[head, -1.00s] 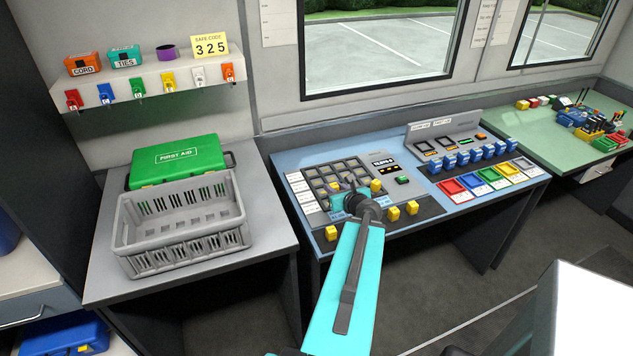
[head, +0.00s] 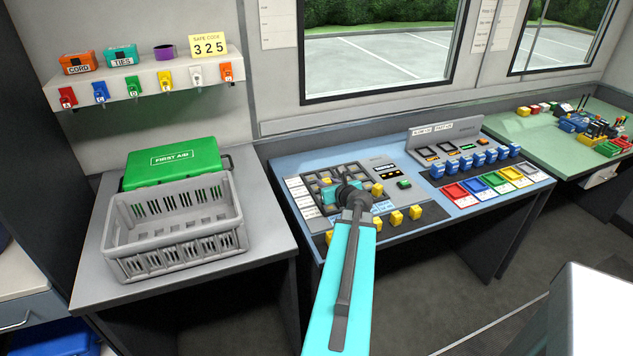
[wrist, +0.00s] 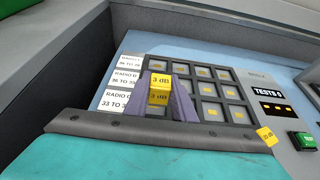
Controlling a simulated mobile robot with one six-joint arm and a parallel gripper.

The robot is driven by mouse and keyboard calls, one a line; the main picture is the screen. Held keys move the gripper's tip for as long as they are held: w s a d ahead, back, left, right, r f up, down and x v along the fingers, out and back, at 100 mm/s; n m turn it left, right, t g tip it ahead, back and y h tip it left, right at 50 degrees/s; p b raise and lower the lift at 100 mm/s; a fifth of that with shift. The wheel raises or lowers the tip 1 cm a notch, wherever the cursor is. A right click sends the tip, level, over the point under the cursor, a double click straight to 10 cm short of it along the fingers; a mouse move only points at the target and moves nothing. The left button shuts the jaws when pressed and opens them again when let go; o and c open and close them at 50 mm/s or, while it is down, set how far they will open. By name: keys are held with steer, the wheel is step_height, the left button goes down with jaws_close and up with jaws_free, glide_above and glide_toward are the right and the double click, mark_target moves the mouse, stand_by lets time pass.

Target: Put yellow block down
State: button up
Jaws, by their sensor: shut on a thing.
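My gripper (wrist: 159,103) is shut on a yellow block (wrist: 159,88) marked "3 dB", seen in the wrist view between its two grey-purple fingers. The block is over the dark grid panel (wrist: 205,75), whose square cells each carry a small yellow mark. I cannot tell whether the block touches a cell. In the head view my gripper (head: 328,186) is over the same panel on the blue desk, and my arm hides part of the grid. Another yellow block (wrist: 266,136) lies beside the panel's right edge in the wrist view.
Several yellow blocks (head: 396,217) stand along the desk's front strip. A green button (head: 404,184) is right of the grid. Blue blocks (head: 466,162) and coloured trays (head: 474,188) are further right. A grey crate (head: 176,224) stands on the left table.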

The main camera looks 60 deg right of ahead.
steer(key=p, duration=0.2)
glide_above(317, 187)
steer(key=shift+s+a+f, duration=0.3)
steer(key=shift+s+f, duration=0.1)
steer(key=shift+w+d, duration=0.25)
steer(key=shift+w, duration=0.1)
steer(key=shift+f, duration=1.8)
steer(key=shift+f, duration=0.1)
steer(key=o, duration=1.1)
steer(key=shift+c, duration=0.2)
steer(key=shift+r, duration=0.2)
steer(key=shift+b+v, duration=0.85)
steer(key=shift+v, duration=5.15)
